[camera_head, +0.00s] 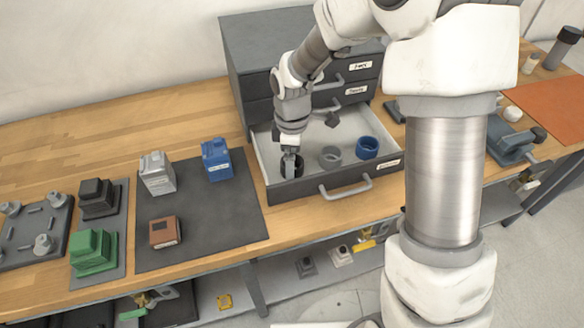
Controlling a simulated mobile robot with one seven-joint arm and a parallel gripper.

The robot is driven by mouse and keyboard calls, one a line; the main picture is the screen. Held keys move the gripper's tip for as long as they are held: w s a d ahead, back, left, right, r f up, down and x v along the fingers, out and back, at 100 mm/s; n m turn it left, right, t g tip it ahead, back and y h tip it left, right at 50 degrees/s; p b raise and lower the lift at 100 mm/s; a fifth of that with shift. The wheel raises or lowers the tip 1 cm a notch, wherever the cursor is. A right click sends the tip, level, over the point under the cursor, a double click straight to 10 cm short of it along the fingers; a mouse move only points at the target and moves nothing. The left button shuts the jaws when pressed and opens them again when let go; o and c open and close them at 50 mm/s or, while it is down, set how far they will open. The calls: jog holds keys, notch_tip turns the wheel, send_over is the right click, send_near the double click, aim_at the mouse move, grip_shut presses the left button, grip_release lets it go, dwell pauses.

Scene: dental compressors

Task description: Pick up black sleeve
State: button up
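Part of the sleeve is hidden behind the fingers. The sleeve appears low in the drawer, near its front wall.
A grey sleeve (330,157) and a blue sleeve (367,148) stand to the right in the drawer. A small dark piece (332,118) lies behind. The drawer cabinet (245,60) rises behind. A dark mat (210,238) with several blocks is left.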

jog(key=c, duration=1.5)
jog(key=shift+r, duration=0.15)
